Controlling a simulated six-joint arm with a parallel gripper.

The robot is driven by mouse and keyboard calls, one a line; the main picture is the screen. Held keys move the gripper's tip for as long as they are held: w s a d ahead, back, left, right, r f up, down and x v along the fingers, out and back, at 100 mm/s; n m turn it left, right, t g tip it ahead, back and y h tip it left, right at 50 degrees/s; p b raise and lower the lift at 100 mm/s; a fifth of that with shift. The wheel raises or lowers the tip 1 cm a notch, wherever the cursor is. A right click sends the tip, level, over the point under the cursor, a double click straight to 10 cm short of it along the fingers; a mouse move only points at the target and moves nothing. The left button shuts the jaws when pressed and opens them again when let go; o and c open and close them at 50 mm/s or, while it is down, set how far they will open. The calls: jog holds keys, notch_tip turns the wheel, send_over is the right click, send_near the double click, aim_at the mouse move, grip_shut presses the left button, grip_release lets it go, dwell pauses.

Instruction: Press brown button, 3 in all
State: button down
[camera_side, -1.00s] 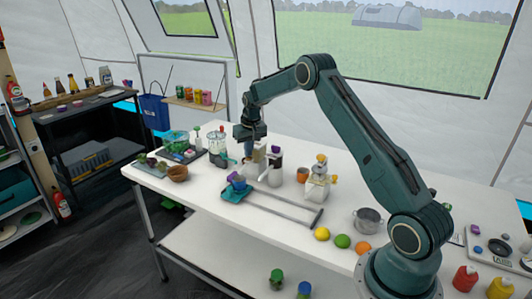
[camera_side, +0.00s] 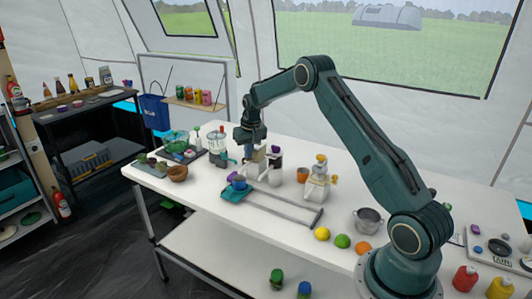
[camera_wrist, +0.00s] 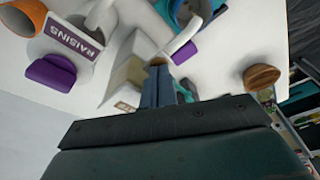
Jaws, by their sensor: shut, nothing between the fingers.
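My gripper (camera_side: 248,156) is shut with nothing between its fingers and points down at the cluster of dispensers on the white table. In the wrist view its fingertips (camera_wrist: 158,76) are right at a small brown piece, which looks like the brown button (camera_wrist: 157,61), beside a beige housing (camera_wrist: 125,78). The fingers hide most of the brown piece, so I cannot tell whether they touch it or how far it is pressed. In the side view the beige housing (camera_side: 259,156) stands just right of the fingers; the button cannot be made out there.
A dispenser labelled RAISINS (camera_wrist: 75,38) with a purple paddle (camera_wrist: 50,73) stands close by.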

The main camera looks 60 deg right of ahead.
jog(key=shift+r, duration=0.45)
jog(key=shift+f, duration=0.35)
dwell(1.3)
jog(key=shift+r, duration=0.35)
jog(key=shift+f, duration=0.4)
dwell(1.0)
jog(key=shift+r, duration=0.5)
dwell(0.3)
jog(key=shift+r, duration=2.9)
